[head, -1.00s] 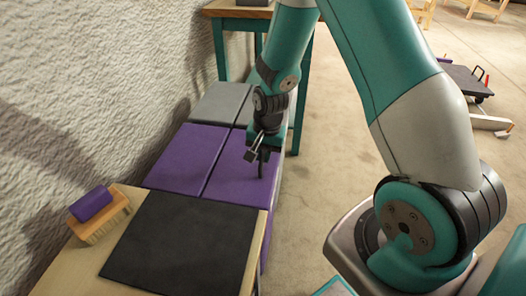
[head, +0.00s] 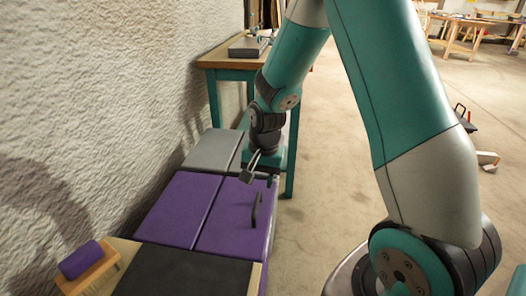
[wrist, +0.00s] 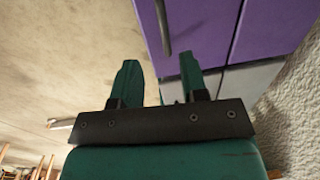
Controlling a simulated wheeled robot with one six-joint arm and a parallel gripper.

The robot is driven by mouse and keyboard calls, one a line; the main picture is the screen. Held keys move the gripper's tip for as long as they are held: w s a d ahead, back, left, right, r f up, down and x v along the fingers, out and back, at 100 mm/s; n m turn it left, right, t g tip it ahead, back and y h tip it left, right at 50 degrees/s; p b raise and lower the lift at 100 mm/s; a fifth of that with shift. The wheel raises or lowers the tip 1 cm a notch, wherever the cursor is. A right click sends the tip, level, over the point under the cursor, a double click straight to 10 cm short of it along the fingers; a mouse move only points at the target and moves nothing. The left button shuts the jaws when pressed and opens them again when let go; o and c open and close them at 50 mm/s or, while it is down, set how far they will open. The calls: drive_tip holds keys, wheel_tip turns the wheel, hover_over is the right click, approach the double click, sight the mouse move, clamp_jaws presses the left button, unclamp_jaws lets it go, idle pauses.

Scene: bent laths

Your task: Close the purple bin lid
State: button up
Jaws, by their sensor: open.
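The purple bin lid (head: 234,222) lies flat, level with the purple panel (head: 178,208) on its left, with only a thin seam between them. Its dark bar handle (head: 256,210) stands up near the right side. My gripper (head: 259,180) is open and empty, above the far end of the lid, beyond the handle and apart from it. In the wrist view the two green fingers of my gripper (wrist: 160,82) are spread, with the purple lid (wrist: 200,22) and the handle (wrist: 163,28) ahead of them. The bin's inside is not visible.
A grey-lidded section (head: 212,151) adjoins the purple one at the far end. A wooden block with a purple roll (head: 82,262) and a black mat (head: 185,272) are at the near end.

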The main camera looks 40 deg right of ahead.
wheel_tip(320, 180, up, 8)
drive_tip(key=p, duration=0.1)
drive_tip(key=shift+s+d+f, duration=0.25)
drive_tip(key=shift+s, duration=0.05)
drive_tip(key=s+a+r+n+y, duration=0.2)
drive_tip(key=s+a+r+n, duration=0.4)
drive_tip(key=s+a+n, duration=0.3)
drive_tip(key=s+a+r+n+y, duration=0.1)
drive_tip(key=s+a+r+n, duration=0.5)
drive_tip(key=s+a+n, duration=0.45)
wheel_tip(320, 180, up, 17)
drive_tip(key=d+m+p, duration=0.1)
drive_tip(key=m+p, duration=0.2)
drive_tip(key=p, duration=1.4)
drive_tip(key=shift+s+d+g, duration=0.2)
drive_tip(key=shift+d+g, duration=0.1)
drive_tip(key=shift+g, duration=0.1)
drive_tip(key=shift+m, duration=0.25)
